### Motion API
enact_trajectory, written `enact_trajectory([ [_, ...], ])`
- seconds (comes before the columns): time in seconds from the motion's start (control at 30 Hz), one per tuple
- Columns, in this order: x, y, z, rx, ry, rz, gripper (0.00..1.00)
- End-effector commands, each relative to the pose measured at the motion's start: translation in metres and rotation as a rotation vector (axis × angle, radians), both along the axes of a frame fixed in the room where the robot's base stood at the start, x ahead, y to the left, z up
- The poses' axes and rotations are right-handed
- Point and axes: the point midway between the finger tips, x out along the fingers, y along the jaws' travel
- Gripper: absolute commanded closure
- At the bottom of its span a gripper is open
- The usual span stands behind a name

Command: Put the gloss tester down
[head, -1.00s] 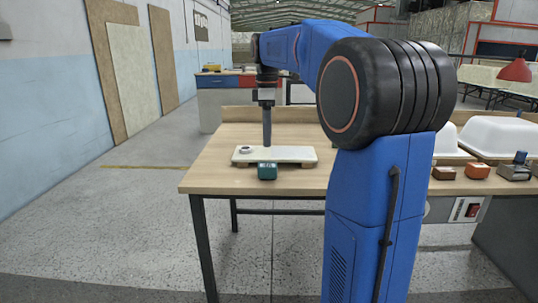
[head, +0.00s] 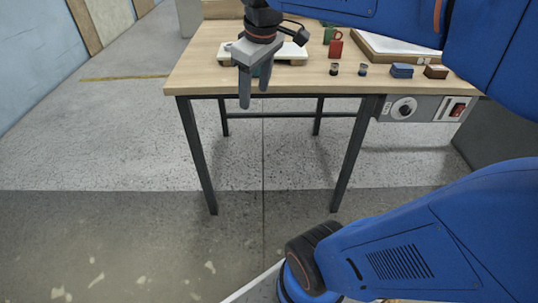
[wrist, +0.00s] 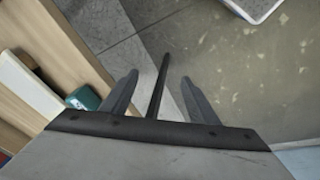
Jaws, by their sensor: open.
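A small teal box-like device, which I take to be the gloss tester, sits at the table's front edge, against or close to a white board (head: 293,58). In the wrist view the teal device (wrist: 84,98) shows left of the fingers, beside the white board (wrist: 28,88). My gripper (head: 255,94) is open and empty, pointing down in front of the table edge. In the head view its fingers hide most of the device. In the wrist view nothing is between the fingers (wrist: 153,95).
The wooden table (head: 205,60) also holds a green mug (head: 329,36), a red mug (head: 336,49), two small dark jars, a blue block (head: 401,71) and a brown block (head: 436,72). A control box (head: 410,108) hangs under the front edge.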

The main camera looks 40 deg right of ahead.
Motion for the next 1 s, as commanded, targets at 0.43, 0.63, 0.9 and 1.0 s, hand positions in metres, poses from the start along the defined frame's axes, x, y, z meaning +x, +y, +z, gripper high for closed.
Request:
enact_trajectory([
  [0.43,-0.102,0.035,-0.099,0.126,-0.146,-0.304,0.45],
  [0.63,-0.114,0.038,-0.116,0.151,-0.166,-0.352,0.45],
  [0.9,-0.115,0.038,-0.116,0.153,-0.167,-0.355,0.45],
  [1.0,-0.114,0.038,-0.116,0.153,-0.167,-0.355,0.45],
])
